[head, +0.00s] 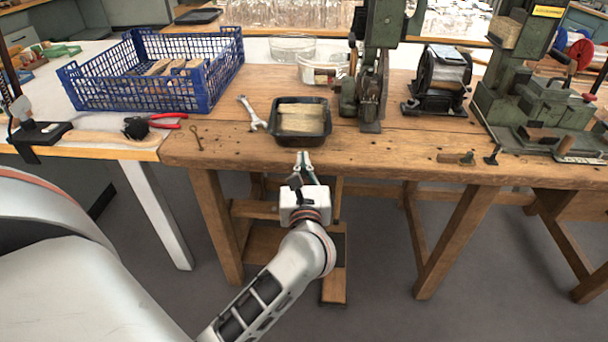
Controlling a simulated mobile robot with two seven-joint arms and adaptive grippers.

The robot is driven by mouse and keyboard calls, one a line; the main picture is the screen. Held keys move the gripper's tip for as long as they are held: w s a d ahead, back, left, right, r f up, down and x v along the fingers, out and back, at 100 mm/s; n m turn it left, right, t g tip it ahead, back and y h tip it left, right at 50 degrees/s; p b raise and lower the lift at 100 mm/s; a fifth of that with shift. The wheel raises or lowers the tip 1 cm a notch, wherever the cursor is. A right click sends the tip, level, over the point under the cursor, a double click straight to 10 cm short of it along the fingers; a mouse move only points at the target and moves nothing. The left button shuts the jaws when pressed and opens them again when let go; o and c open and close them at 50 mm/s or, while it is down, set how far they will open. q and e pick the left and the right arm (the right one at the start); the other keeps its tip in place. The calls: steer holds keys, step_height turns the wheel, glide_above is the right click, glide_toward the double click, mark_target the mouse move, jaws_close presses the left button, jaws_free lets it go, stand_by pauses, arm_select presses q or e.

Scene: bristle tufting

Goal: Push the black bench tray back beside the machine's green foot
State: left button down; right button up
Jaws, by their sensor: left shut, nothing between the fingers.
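The black bench tray (328,122) sits on the wooden bench near its front edge and holds pale wooden pieces (301,118). The green machine (384,25) stands just right of the tray, with its foot (370,126) on the bench; a narrow strip of wood shows between tray and foot. My left gripper (303,157) comes up from below, in front of the bench edge. Its fingers are shut and point toward the tray's front side. A small gap seems to show between fingertips and tray. My right gripper is not in view.
A wrench (252,113) lies close to the tray's left side. A blue crate (150,105) stands farther left, near red-handled pliers (168,121). Behind the tray are clear containers (322,68). A black spool device (440,82) and another green machine (535,100) stand to the right.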

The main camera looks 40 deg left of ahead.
mark_target(302, 131)
arm_select(q)
steer(key=shift+x, duration=2.95)
steer(key=x, duration=0.7)
steer(key=shift+w+a+b, duration=0.2)
steer(key=shift+a+b, duration=0.05)
steer(key=shift+b, duration=0.05)
steer(key=shift+d, duration=0.1)
